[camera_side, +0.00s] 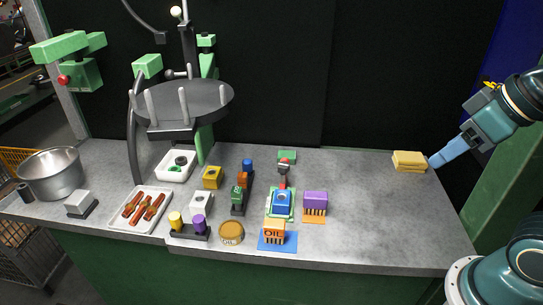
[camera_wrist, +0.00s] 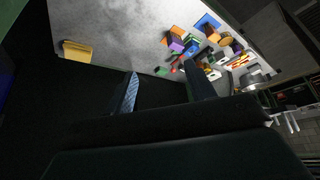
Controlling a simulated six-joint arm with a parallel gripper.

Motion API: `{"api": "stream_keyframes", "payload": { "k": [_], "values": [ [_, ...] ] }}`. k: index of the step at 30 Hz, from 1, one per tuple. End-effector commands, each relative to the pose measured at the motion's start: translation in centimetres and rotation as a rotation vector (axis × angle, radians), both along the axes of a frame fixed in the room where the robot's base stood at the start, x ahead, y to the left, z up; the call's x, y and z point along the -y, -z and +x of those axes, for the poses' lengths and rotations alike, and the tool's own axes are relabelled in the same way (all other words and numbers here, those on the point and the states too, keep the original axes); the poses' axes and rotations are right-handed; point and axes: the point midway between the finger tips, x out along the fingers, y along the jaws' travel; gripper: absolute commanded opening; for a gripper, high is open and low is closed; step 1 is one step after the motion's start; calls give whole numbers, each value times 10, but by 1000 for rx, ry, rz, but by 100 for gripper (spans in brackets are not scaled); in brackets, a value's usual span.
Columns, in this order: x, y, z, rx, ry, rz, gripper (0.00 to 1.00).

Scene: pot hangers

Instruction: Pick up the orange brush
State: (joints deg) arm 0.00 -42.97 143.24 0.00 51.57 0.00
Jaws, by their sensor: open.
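The orange brush (camera_side: 274,228) appears to be the small orange block with bristles on a blue mat (camera_side: 263,242), near the table's front edge in the side view. In the wrist view the blue mat (camera_wrist: 208,21) shows in the cluster at upper right; the brush is too small there to make out surely. My gripper (camera_side: 436,160) is at the far right of the table in the side view, well apart from the brush. In the wrist view my gripper (camera_wrist: 163,88) has its two fingers spread, with nothing between them.
A yellow sponge-like block (camera_side: 409,161) lies close to my gripper. A purple brush (camera_side: 315,199) stands right of the orange one, and a round can (camera_side: 231,232) stands left. Several blocks, a tray (camera_side: 141,208) and a pot hanger stand farther left. The table's right half is mostly clear.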

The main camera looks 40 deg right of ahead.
Motion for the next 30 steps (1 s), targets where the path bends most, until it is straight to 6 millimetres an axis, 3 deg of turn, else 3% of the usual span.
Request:
{"api": "stream_keyframes", "payload": {
  "k": [11, 20, 30],
  "values": [
    [-7, 0, 20, -23, -63, -12, 55],
    [-29, 8, 69, -70, -218, -37, 55],
    [-64, 35, 126, -121, -405, -61, 55]
  ]
}}
